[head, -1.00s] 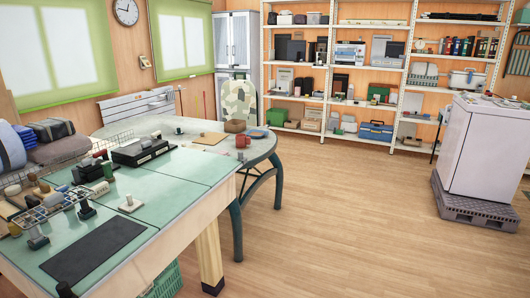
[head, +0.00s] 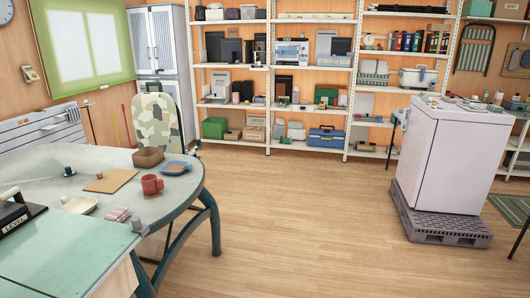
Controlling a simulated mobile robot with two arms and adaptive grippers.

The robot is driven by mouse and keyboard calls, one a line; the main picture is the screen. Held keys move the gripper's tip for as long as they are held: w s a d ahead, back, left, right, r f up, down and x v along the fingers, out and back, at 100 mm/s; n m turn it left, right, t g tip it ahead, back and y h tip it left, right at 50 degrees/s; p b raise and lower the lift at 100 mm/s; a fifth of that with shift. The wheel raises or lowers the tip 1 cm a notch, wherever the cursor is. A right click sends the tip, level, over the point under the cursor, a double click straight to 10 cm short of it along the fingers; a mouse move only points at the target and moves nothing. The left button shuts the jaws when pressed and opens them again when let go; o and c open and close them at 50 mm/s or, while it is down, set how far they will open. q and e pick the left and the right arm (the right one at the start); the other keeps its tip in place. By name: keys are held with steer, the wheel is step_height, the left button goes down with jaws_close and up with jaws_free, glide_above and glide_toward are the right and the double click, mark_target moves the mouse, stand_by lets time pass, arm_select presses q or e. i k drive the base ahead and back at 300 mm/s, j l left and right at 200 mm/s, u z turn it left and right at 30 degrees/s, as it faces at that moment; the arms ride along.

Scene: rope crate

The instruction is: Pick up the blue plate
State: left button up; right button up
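The blue plate (head: 176,168) lies near the far right edge of the round grey table (head: 185,199). Something small and brown sits on or against the plate; I cannot tell which. A red mug (head: 152,185) stands just in front of the plate, and a brown box (head: 148,157) stands to its left. Neither of my grippers shows in the head view.
A tan board (head: 110,180), a cream dish (head: 79,205) and a pink striped cloth (head: 117,214) lie on the round table. A green-topped table (head: 75,250) adjoins it in front. The wooden floor (head: 300,220) is open to the right, up to a white cabinet (head: 462,155) on a pallet.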

mark_target(172, 168)
steer(key=i+l, duration=0.1)
steer(key=i, duration=1.75)
steer(key=u, duration=0.05)
